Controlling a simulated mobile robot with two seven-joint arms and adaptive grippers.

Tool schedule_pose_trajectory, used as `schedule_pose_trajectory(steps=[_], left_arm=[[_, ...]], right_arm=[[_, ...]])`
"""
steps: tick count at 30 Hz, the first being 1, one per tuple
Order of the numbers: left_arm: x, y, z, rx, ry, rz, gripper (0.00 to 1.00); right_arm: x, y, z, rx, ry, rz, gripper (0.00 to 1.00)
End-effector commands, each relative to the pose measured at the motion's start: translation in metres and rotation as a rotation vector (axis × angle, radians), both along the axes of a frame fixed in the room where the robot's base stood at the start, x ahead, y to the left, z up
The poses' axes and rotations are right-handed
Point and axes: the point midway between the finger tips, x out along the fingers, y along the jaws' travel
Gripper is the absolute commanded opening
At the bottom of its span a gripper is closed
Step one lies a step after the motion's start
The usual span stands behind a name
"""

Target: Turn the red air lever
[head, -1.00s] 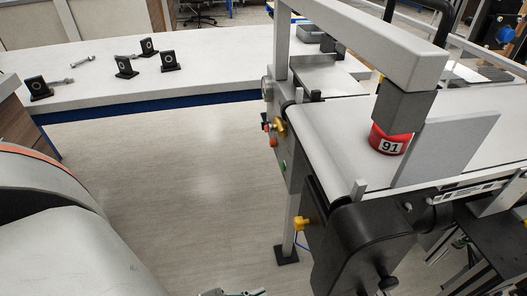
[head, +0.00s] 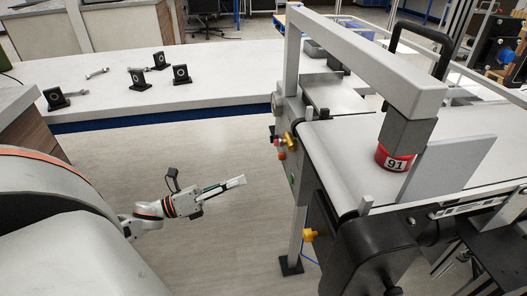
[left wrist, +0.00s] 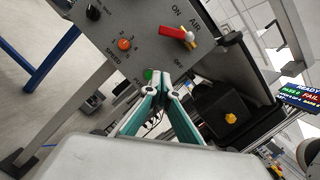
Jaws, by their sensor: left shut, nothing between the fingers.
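The red air lever (left wrist: 173,33) is on the grey control panel (left wrist: 140,50) at the top of the left wrist view. It sits on a yellow valve body and lies across the picture between the ON and OFF labels, beside AIR. In the head view the yellow valve body (head: 290,142) shows small on the panel's side; the lever is too small to judge there. My left gripper (head: 241,180) is shut and empty over the floor, left of the panel and apart from it. Its green fingers (left wrist: 162,82) meet below the lever in the wrist view. My right gripper is not in view.
An orange speed knob (left wrist: 124,44), a black knob (left wrist: 93,12) and a green button (left wrist: 148,74) are near the lever. A white table (head: 215,80) stands behind; open floor lies between.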

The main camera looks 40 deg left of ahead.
Motion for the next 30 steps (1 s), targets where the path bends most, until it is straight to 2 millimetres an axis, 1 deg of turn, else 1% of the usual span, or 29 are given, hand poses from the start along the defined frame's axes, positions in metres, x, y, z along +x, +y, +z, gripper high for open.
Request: schedule_pose_trajectory(steps=[5,19,21,24,30], left_arm=[[0.012,-0.007,0.005,0.007,-0.011,-0.003,0.00],[0.086,-0.054,0.023,0.005,-0.010,-0.002,0.00],[0.089,-0.045,0.033,0.011,-0.009,-0.001,0.00],[0.093,-0.039,0.043,0.008,-0.008,-0.003,0.00],[0.098,-0.034,0.051,0.006,-0.006,-0.001,0.00]], right_arm=[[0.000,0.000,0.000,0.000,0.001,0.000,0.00],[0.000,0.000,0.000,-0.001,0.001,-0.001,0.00],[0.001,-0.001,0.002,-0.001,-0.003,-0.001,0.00],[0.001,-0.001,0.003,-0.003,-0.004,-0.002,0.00],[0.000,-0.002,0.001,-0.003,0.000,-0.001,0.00]])
